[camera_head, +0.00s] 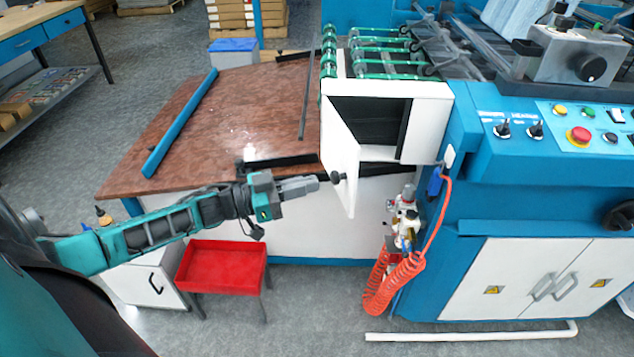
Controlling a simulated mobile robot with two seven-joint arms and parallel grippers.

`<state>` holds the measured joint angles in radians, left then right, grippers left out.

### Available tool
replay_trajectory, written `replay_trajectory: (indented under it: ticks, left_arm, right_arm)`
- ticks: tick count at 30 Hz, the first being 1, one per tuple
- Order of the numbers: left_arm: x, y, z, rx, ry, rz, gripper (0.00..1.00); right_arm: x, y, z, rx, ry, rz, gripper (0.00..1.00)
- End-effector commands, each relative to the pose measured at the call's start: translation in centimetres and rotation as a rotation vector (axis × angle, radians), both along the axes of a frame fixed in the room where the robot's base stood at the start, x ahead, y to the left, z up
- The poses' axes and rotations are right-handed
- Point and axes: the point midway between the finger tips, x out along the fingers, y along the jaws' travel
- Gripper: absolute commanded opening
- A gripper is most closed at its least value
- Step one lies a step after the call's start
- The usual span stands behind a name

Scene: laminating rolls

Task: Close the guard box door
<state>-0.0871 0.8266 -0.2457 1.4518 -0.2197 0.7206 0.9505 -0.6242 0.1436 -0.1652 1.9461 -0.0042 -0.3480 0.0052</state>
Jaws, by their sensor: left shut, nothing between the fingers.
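The guard box (428,91) is a white box on the front of the laminating machine, with a dark interior showing. Its white door (342,165) is hinged at the left and stands well open toward me. A black round knob (338,177) sits on the door's outer face. My left gripper (316,183) comes in from the left with its fingers shut and empty. Its tips are just left of the knob; I cannot tell whether they touch it. My right gripper is not in view.
A brown table (250,110) with a blue bar (180,122) lies behind my left arm. A red tray (222,266) stands below it. An orange coiled hose (405,270) hangs right of the door. The blue control panel (560,125) is at the right.

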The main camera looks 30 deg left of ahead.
Motion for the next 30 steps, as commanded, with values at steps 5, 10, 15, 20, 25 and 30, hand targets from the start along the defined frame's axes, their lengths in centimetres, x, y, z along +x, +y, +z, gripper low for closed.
replay_trajectory:
  ticks: [5, 10, 15, 20, 25, 30]
  left_arm:
    - [1.6, -1.3, 0.1, -0.001, -0.002, 0.000, 0.00]
    - [2.0, -1.7, 0.1, -0.001, 0.001, 0.000, 0.00]
    - [2.0, -1.7, 0.1, 0.001, 0.001, 0.000, 0.00]
    - [2.1, -1.7, 0.1, 0.000, 0.000, 0.001, 0.00]
    - [2.3, -2.1, 0.3, -0.002, 0.000, 0.023, 0.00]
    - [3.1, -3.0, 0.5, -0.005, 0.000, 0.090, 0.00]
  right_arm:
    - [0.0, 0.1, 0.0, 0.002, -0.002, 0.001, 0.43]
    - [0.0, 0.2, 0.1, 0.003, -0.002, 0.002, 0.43]
    - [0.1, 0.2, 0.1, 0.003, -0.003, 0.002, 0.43]
    - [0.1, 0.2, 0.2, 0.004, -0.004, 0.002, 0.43]
    - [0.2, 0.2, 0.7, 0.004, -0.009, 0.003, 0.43]
    - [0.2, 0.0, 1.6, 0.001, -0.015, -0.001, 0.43]
